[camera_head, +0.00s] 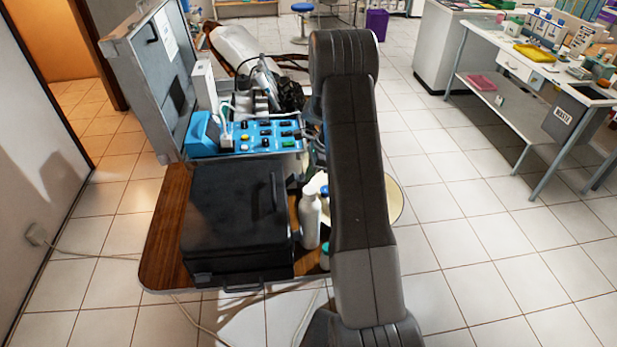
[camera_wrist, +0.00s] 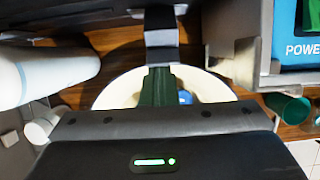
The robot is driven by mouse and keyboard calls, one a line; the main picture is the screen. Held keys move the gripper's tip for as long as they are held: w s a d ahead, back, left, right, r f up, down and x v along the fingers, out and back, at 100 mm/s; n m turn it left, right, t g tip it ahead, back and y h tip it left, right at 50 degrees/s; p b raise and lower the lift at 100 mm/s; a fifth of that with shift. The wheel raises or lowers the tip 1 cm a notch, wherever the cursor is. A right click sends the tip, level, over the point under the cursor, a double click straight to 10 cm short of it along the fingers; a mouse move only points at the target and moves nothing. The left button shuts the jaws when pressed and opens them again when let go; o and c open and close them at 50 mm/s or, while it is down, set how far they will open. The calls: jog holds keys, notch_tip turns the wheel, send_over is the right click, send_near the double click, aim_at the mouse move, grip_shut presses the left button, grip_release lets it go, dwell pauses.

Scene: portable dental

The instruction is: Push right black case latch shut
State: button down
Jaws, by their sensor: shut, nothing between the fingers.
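The black case (camera_head: 235,205) lies lid down on a wooden-topped cart in the head view. A pale-edged handle or clasp (camera_head: 279,192) shows along its right side, and a small clasp (camera_head: 202,278) on its front left. In the wrist view a dark case-like surface (camera_wrist: 70,14) fills the top edge. My gripper (camera_wrist: 160,38) is shut and empty, its fingers pointing up to that dark surface. I cannot tell whether the tips touch it. The right latch cannot be made out clearly. In the head view my dark arm hides the gripper.
A white spray bottle (camera_head: 310,218) stands on the wooden top (camera_head: 165,235) right of the case; a white bottle (camera_wrist: 45,75) is close left in the wrist view. A blue control panel (camera_head: 265,135) and an open grey lid (camera_head: 150,80) are behind the case.

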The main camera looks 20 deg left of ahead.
aim_at(303, 176)
jog(key=r+t+h, duration=0.1)
jog(key=a+r+h, duration=0.1)
jog(key=h, duration=0.1)
jog(key=s+a+t+h, duration=0.1)
jog(key=shift+s+a+r+t, duration=0.1)
jog(key=shift+r+t, duration=0.2)
jog(key=shift+r, duration=0.1)
jog(key=shift+r+p, duration=0.3)
jog(key=shift+r, duration=0.55)
